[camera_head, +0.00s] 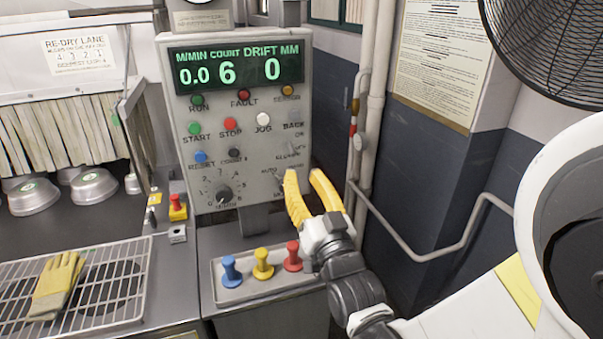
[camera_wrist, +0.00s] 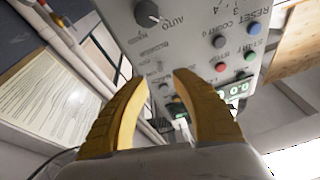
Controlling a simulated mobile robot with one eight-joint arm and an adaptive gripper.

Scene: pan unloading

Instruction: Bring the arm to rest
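My gripper (camera_head: 303,190) has yellow fingers and is raised in front of the lower right of the grey control panel (camera_head: 240,150). Its fingers are spread apart with nothing between them. The wrist view shows the open gripper (camera_wrist: 160,80) from behind, with the panel (camera_wrist: 185,40) beyond it, seen turned over. A dark selector knob (camera_wrist: 150,14) shows near the fingertips there. In the head view the fingers cover part of the panel's lower right switches. I cannot tell whether a fingertip touches the panel.
A tray (camera_head: 222,297) with blue, yellow and red pegs stands below my gripper. A wire rack (camera_head: 120,300) with a yellow glove (camera_head: 57,285) is at left. Metal pans (camera_head: 93,187) sit by a strip curtain. Pipes (camera_head: 375,110) run up the wall at right, near a fan (camera_head: 550,40).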

